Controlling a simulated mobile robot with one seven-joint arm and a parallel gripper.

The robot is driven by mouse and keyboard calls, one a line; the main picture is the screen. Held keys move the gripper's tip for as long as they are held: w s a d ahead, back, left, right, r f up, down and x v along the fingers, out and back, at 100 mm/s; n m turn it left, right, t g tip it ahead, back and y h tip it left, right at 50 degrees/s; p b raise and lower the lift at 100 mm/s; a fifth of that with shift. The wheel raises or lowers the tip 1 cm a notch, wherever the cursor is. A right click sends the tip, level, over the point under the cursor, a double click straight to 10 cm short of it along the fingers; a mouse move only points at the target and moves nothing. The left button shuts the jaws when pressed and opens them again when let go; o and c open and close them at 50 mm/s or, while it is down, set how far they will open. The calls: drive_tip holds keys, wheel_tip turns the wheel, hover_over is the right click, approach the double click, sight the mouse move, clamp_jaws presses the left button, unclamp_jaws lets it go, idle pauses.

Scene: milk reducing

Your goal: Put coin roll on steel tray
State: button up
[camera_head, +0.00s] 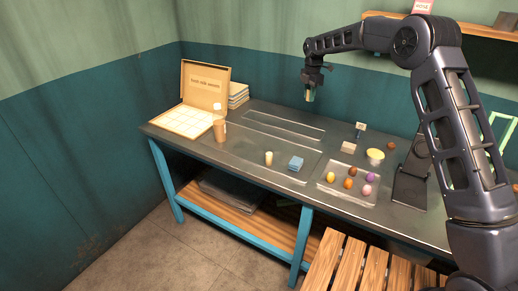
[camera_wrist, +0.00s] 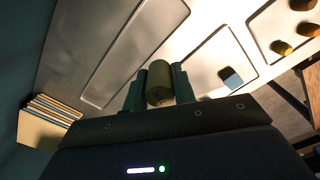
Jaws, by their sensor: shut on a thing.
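My gripper (camera_head: 311,88) is raised above the back of the table. It is shut on a small olive-brown cylinder, which looks like the coin roll (camera_head: 309,96). In the wrist view the roll (camera_wrist: 159,84) sits between the two fingers of my gripper (camera_wrist: 159,78), with its round end towards the camera. Shallow grey metal trays lie on the table below. A long one (camera_head: 284,126) is at the back, and it shows in the wrist view (camera_wrist: 128,55) beyond the roll. I cannot tell which is the steel tray.
A front-right tray (camera_head: 333,193) holds several coloured egg-like things. A cream cylinder (camera_head: 269,158) and a blue block (camera_head: 296,163) stand mid-table. A brown cup (camera_head: 220,131) and an open box (camera_head: 186,119) are at the left. The back tray looks empty.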

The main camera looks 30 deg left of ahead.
sight(252, 142)
drive_tip(key=s+a+r+n, duration=0.2)
drive_tip(key=s+a+n, duration=0.1)
drive_tip(key=s+a, duration=1.6)
wheel_tip(252, 142, down, 20)
drive_tip(key=shift+s+f, duration=0.1)
drive_tip(key=shift+s, duration=0.05)
drive_tip(key=shift+f, duration=0.1)
drive_tip(key=o, duration=1)
drive_tip(key=shift+o, duration=0.2)
wheel_tip(252, 142, up, 12)
